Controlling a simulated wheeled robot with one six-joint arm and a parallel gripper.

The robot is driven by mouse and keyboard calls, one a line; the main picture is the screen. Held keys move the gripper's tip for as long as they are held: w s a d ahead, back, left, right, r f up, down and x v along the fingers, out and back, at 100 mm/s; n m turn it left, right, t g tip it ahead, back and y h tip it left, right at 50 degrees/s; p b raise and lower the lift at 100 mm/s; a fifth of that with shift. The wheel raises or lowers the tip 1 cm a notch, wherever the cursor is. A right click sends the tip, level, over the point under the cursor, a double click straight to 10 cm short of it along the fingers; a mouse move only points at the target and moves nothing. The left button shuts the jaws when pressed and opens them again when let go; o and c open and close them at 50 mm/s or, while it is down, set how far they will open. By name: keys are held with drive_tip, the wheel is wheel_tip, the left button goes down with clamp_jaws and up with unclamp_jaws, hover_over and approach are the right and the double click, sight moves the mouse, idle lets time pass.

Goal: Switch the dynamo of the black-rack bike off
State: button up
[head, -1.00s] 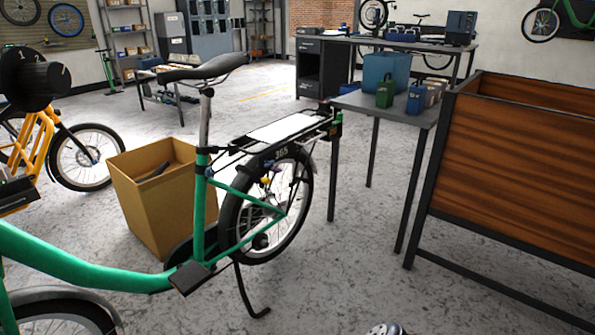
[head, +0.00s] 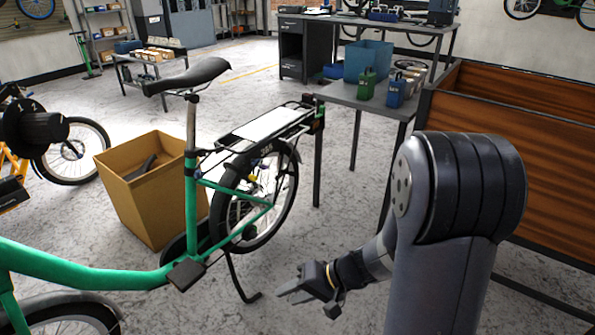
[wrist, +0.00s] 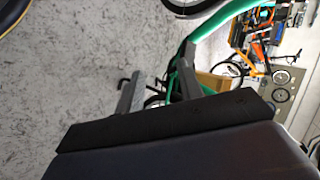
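A green bike (head: 85,265) with a black rear rack (head: 270,128) stands at the left and centre of the head view. A white panel lies on the rack. Its rear wheel (head: 290,205) faces me. Small parts show near the wheel's upper spokes, but I cannot tell which is the dynamo or how its switch is set. My gripper (head: 288,291) is low, to the right of the rear wheel and near the kickstand foot, apart from the bike. In the wrist view my gripper (wrist: 158,72) has its two fingers apart with nothing between them.
A cardboard box (head: 150,200) stands behind the bike. A grey table (head: 345,95) with a blue bin (head: 368,62) is behind the rack. A wooden-sided crate (head: 550,140) on a dark frame stands at the right. An orange bike is at the far left.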

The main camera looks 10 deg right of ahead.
drive_tip(key=w+d+n+p, duration=0.1)
drive_tip(key=w+d+f+n+p, duration=0.1)
drive_tip(key=w+d+n, duration=0.1)
drive_tip(key=w+d+n+p, duration=0.1)
drive_tip(key=w+p, duration=0.1)
drive_tip(key=shift+d+f+n+t+y, duration=0.2)
drive_tip(key=shift+f+n+t+y, duration=0.1)
drive_tip(key=shift+t, duration=0.1)
drive_tip(key=c, duration=0.6)
drive_tip(key=shift+w+d+f+n, duration=0.4)
drive_tip(key=shift+f+n, duration=0.05)
drive_tip(key=shift+n, duration=0.05)
clamp_jaws()
drive_tip(key=shift+w, duration=0.15)
